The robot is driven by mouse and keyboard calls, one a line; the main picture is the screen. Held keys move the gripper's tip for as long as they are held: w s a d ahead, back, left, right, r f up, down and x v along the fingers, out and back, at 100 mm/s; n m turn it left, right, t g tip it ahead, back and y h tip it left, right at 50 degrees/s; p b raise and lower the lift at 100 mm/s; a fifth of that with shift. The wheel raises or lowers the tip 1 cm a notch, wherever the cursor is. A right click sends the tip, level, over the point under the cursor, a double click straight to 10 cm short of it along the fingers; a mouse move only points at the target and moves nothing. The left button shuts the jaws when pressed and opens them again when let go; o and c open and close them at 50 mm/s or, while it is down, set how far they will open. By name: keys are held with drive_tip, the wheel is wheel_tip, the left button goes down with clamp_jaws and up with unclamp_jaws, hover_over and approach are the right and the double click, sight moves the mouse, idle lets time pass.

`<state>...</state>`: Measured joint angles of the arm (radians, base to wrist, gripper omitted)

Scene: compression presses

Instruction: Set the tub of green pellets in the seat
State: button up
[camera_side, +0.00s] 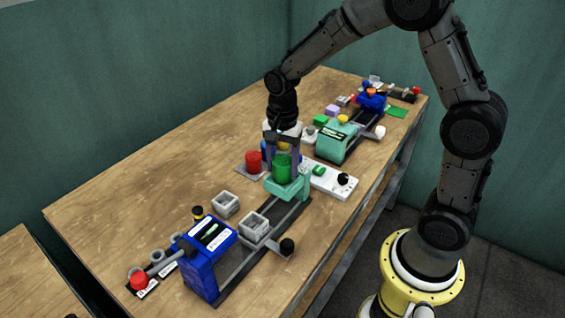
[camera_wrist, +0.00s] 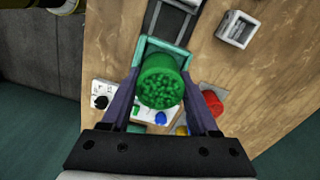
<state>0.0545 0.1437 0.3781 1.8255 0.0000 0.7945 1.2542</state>
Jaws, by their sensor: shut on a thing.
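The tub of green pellets (camera_wrist: 160,83) is a green round cup with green pellets showing at its open top. My gripper (camera_wrist: 163,92) is shut on it, one finger on each side. In the side view my gripper (camera_side: 282,160) points down and the green tub (camera_side: 282,170) is upright between the fingers. A teal seat (camera_side: 282,189) on the rail of the blue press is directly below the tub. In the wrist view the seat's teal rim (camera_wrist: 163,44) shows behind the tub. I cannot tell whether the tub touches the seat floor.
A red tub (camera_side: 254,160) stands on a grey mat left of my gripper. A blue press (camera_side: 208,255) with a grey holder (camera_side: 254,226) is at the front. A white control panel (camera_side: 330,178) lies right of the seat. A teal press (camera_side: 336,140) stands behind.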

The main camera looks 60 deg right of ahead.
drive_tip(key=shift+f, duration=0.25)
drive_tip(key=o, duration=1.5)
drive_tip(key=shift+r, duration=0.1)
wheel_tip(320, 180, up, 18)
drive_tip(key=s+t, duration=0.1)
drive_tip(key=s, duration=0.1)
drive_tip(key=s+a+r+n+t, duration=0.2)
drive_tip(key=s+r+n, duration=0.1)
drive_tip(key=s, duration=0.6)
drive_tip(key=s+f+n+t, duration=0.1)
drive_tip(key=s+f+n, duration=0.1)
drive_tip(key=s+n, duration=0.1)
drive_tip(key=s+f+n, duration=0.2)
drive_tip(key=s+n, duration=0.1)
drive_tip(key=n, duration=0.2)
drive_tip(key=s+f+n+t, duration=0.1)
drive_tip(key=s+f+n, duration=0.1)
drive_tip(key=s+n, duration=0.1)
drive_tip(key=shift+s+n+t, duration=0.3)
drive_tip(key=shift+n, duration=0.2)
